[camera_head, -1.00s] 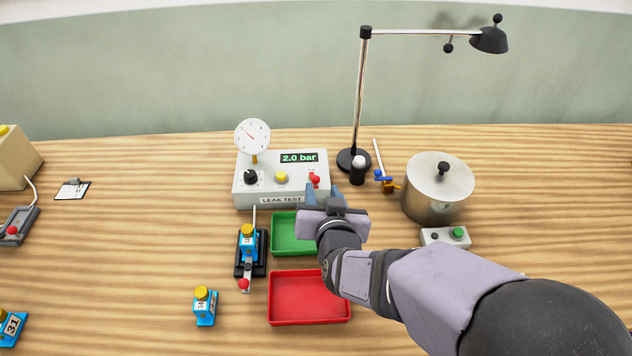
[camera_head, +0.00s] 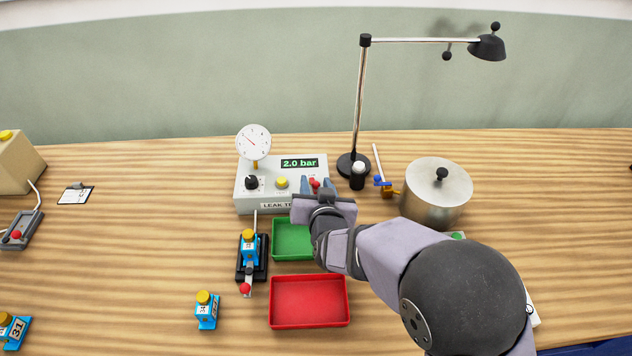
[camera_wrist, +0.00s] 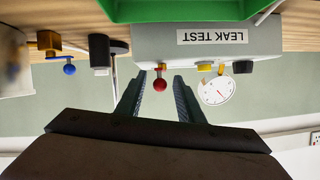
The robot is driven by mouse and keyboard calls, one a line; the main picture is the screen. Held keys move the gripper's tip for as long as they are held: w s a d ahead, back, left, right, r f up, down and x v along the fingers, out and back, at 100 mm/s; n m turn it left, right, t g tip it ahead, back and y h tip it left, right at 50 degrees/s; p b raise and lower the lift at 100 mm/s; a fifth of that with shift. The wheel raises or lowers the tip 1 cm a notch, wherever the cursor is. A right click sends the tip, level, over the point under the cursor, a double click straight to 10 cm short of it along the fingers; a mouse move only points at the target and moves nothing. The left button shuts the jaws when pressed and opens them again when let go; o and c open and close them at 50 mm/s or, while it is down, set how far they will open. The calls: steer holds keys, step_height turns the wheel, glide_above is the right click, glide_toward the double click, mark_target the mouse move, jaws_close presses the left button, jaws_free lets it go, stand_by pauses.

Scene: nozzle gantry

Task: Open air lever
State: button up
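The leak test box (camera_head: 245,190) stands at the back of the table, with a display reading 2.0 bar. Its air lever (camera_head: 315,184) has a red knob at the box's right side. The red knob also shows in the wrist view (camera_wrist: 160,84). My gripper (camera_head: 318,184) is at the front right of the box, with its fingers open. In the wrist view the two fingers (camera_wrist: 158,90) stand apart on either side of the red knob, with gaps. Whether they touch it I cannot tell, but none shows contact.
A green tray (camera_head: 281,254) and a red tray (camera_head: 310,323) lie in front of the box. A clamped blue part (camera_head: 249,249) sits left of the green tray. A lamp (camera_head: 358,110), a blue-handled valve (camera_head: 383,185) and a steel pot (camera_head: 432,205) stand right of the box.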

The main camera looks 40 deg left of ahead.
steer(key=shift+w+a+f, duration=0.1)
steer(key=shift+w+a, duration=0.05)
steer(key=shift+c, duration=0.7)
jaws_close()
steer(key=shift+p, duration=0.3)
steer(key=shift+a+m+p, duration=0.1)
steer(key=shift+m+p, duration=0.2)
steer(key=shift+s+a+r+m+t+h+p, duration=0.1)
steer(key=shift+s+r+m+t+h+p, duration=0.05)
steer(key=shift+m+t+h+p, duration=0.35)
steer(key=shift+s+a+r+m+t+h+p, duration=0.1)
steer(key=shift+s+m+t+h+p, duration=0.15)
steer(key=shift+p, duration=0.3)
steer(key=shift+w+f+t+h, duration=0.1)
steer(key=shift+f+t+h, duration=0.15)
steer(key=shift+h, duration=0.1)
